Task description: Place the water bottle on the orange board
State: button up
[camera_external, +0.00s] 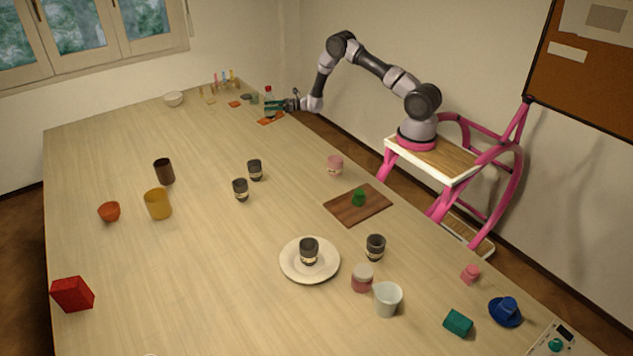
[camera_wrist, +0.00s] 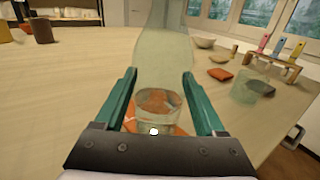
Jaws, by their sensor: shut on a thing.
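In the wrist view the see-through bottle (camera_wrist: 165,50) rises between the fingers. The orange board (camera_external: 270,120) lies under or just in front of the bottle; orange also shows low in the wrist view (camera_wrist: 131,124). I cannot tell whether the bottle's base touches the board.
A clear glass (camera_wrist: 252,86) stands near the bottle, with a small orange tile (camera_wrist: 219,74) beside it. A rack of coloured-handled tools (camera_wrist: 279,61) and a white bowl (camera_external: 173,99) are at the far end. Cups, a plate (camera_external: 290,271) and a brown board (camera_external: 343,207) are nearer the camera.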

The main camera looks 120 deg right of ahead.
jog(key=shift+f, duration=0.15)
jog(key=o, duration=1.6)
jog(key=shift+c, duration=0.2)
